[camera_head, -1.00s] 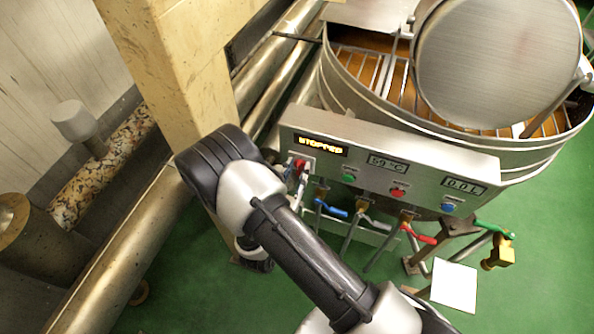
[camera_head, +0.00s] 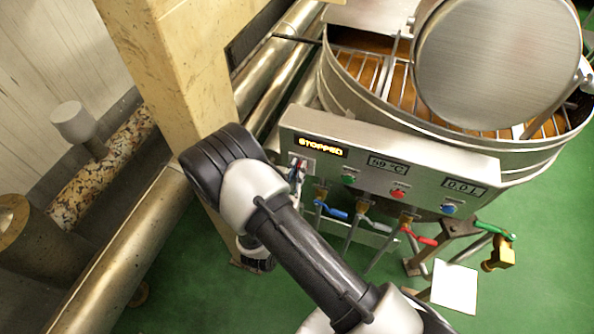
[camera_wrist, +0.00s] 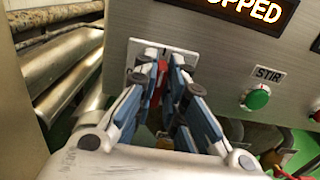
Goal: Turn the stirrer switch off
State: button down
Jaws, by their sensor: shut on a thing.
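The stirrer switch is a red handle (camera_wrist: 162,74) on a pale square plate (camera_wrist: 136,58) at the left end of the steel control panel (camera_head: 430,165). In the wrist view my gripper (camera_wrist: 163,64) is shut on the red handle, which stands roughly upright between the fingers. The fingers hide most of the handle and the plate's markings. In the head view the plate (camera_head: 302,160) shows only partly behind my gripper. The amber display (camera_head: 320,147) above it reads STOPPED.
A green button (camera_wrist: 257,98) labelled STIR sits right of the switch. Red (camera_head: 398,194) and blue (camera_head: 448,209) buttons are farther right. Valves with blue (camera_head: 331,211), red (camera_head: 420,236) and green levers hang below. A pale pillar (camera_head: 185,70) stands close left of the panel.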

jog(key=shift+n, duration=0.4)
jog(key=shift+w+a+f+n+p, duration=0.1)
jog(key=shift+a+f+n+p, duration=0.15)
jog(key=shift+n, duration=2.6)
jog(key=shift+w+a+f+n+p, duration=0.15)
jog(key=shift+f+n+p, duration=0.1)
jog(key=shift+n, duration=2.55)
jog(key=shift+a+f+n+p, duration=0.15)
jog(key=shift+a+n+p, duration=0.1)
jog(key=shift+n, duration=2.6)
jog(key=c, duration=1.7)
grip_release()
jog(key=shift+o, duration=0.2)
